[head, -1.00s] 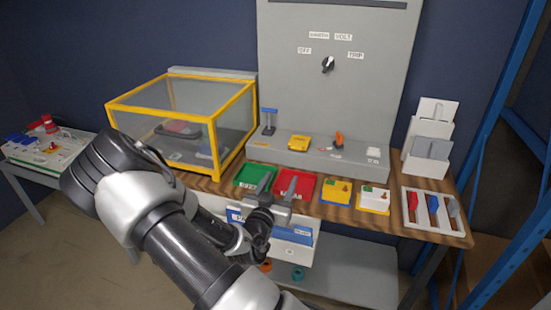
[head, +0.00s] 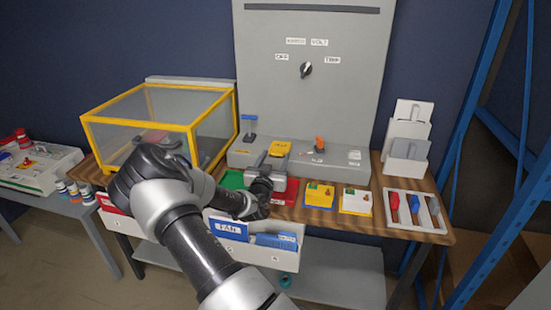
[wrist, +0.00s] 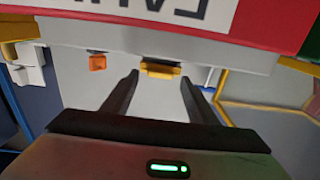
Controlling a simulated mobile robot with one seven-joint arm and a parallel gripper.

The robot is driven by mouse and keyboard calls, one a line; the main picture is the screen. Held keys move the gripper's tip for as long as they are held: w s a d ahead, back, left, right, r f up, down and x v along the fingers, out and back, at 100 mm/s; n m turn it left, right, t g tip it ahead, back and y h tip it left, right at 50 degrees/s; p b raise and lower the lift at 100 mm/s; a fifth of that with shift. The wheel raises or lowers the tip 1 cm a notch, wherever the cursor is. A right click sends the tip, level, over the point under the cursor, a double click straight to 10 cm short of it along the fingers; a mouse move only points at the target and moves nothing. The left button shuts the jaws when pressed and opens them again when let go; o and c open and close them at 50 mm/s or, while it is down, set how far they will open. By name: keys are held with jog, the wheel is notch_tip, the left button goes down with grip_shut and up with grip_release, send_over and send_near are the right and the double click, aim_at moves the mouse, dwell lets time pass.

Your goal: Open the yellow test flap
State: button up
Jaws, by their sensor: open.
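The yellow test flap (head: 280,147) is on the ledge of the grey test panel, left of the orange lever. It looks closed, and my gripper partly covers its front in the head view. In the wrist view the yellow flap (wrist: 161,69) lies between and just beyond my fingertips. My gripper (head: 268,160) is in front of the flap, above the trays. In the wrist view my gripper (wrist: 160,80) is open, with nothing between its fingers. I cannot tell whether a finger touches the flap.
The orange lever (head: 319,143) stands right of the flap and a blue-topped post (head: 249,128) stands left. The red tray (head: 291,192) and green tray (head: 232,180) lie below my gripper. A yellow-framed clear box (head: 215,140) is at the left.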

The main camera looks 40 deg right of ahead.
jog(key=shift+w+d, duration=0.25)
jog(key=shift+d, duration=0.1)
jog(key=shift+c, duration=0.4)
